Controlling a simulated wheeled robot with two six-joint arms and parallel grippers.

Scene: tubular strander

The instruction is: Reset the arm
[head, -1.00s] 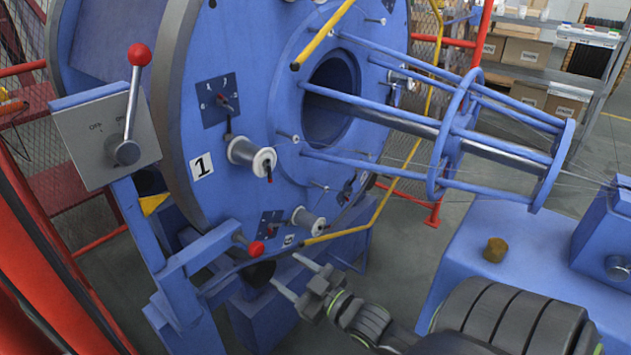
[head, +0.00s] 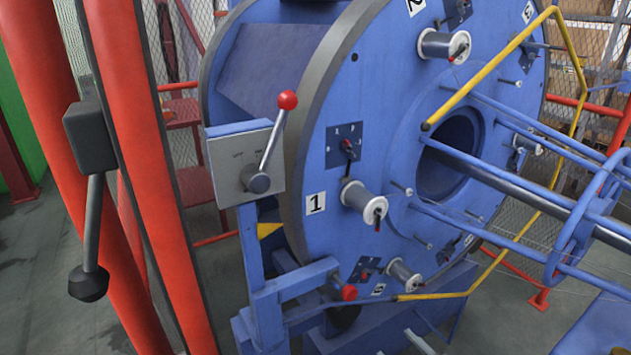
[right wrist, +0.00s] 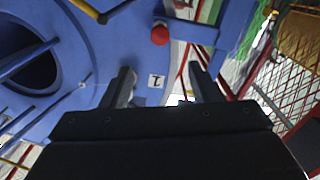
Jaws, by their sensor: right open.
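A grey box (head: 246,165) on a blue post carries a lever (head: 272,145) tilted up to the right, with a red ball (head: 288,100) on top. Lower, a red knob (head: 348,292) ends a blue bar beside the wheel. A red knob (right wrist: 160,33) also shows in the right wrist view, beyond my fingers. My left gripper is out of view.
The big blue wheel (head: 375,90) bears several white spools and small switch plates. A bent yellow bar (head: 490,75) and blue cage rods (head: 540,185) stand out from it. Red posts (head: 155,170) rise at the left, with a black lever (head: 92,225) hanging from one.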

